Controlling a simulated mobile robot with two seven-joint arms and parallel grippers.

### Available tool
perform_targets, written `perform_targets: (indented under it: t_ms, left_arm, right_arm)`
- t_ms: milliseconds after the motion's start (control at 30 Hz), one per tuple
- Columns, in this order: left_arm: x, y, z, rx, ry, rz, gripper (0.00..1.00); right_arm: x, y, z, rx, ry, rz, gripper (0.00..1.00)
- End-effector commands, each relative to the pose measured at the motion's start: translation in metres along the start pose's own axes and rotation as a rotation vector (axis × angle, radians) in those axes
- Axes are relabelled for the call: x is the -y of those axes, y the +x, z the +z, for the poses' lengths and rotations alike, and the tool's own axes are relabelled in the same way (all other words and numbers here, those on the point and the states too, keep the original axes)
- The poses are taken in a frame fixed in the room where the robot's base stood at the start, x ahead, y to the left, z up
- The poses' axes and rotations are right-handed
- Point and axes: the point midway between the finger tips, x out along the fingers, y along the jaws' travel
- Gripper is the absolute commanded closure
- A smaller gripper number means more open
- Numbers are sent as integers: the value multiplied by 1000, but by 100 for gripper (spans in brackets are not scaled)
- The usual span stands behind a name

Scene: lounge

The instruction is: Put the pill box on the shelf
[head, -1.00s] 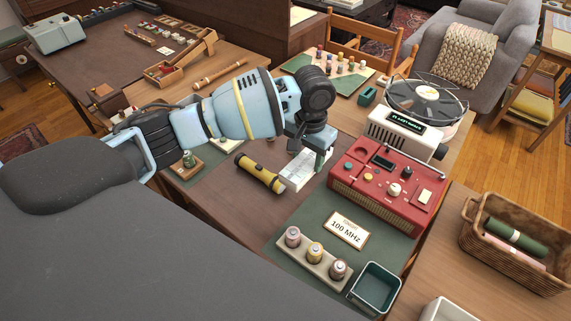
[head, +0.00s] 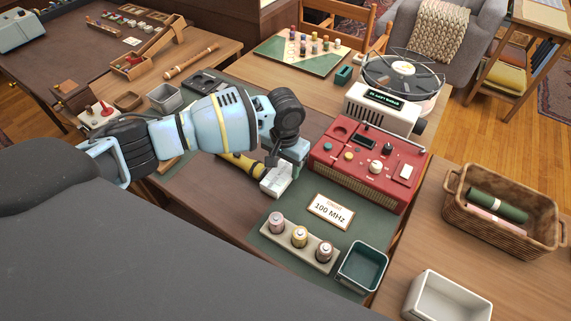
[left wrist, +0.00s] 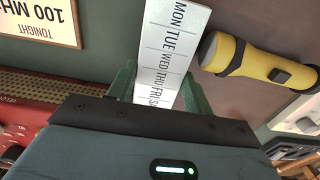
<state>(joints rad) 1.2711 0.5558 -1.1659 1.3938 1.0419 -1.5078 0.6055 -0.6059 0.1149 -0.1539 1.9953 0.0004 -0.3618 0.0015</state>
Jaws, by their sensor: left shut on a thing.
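The pill box is a long white box with day names on its lid, seen in the left wrist view (left wrist: 172,50) and partly in the head view (head: 274,183). My left gripper (head: 288,168) is shut on it, with green fingers (left wrist: 160,88) on either side of its lower part in the wrist view. The arm hides part of the box in the head view. I cannot tell whether the box touches the table. My right gripper is not in view.
A yellow flashlight (head: 238,163) lies beside the pill box. A red radio (head: 368,164) stands just right of the gripper. A 100 MHz card (head: 330,211), battery holder (head: 297,250) and green bin (head: 361,268) are nearer. A wicker basket (head: 548,242) stands at right.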

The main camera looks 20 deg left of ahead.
Motion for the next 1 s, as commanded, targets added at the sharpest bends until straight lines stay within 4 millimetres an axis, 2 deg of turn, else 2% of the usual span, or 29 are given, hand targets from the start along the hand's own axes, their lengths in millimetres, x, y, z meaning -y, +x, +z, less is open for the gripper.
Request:
perform_targets:
  t_ms: [433, 467, 600, 867, 1000]
  left_arm:
    - [0, 4, 0, -2, 1, 1, 74]
    - [0, 4, 0, -2, 1, 1, 46]
    - [0, 4, 0, -2, 1, 1, 28]
    - [0, 3, 0, -2, 0, 0, 28]
    - [0, -4, -1, -3, 0, 0, 28]
  right_arm:
    - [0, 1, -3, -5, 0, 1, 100]
    - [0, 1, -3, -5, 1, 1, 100]
    - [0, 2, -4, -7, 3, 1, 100]
    - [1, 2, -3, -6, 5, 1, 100]
    - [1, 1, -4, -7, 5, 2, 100]
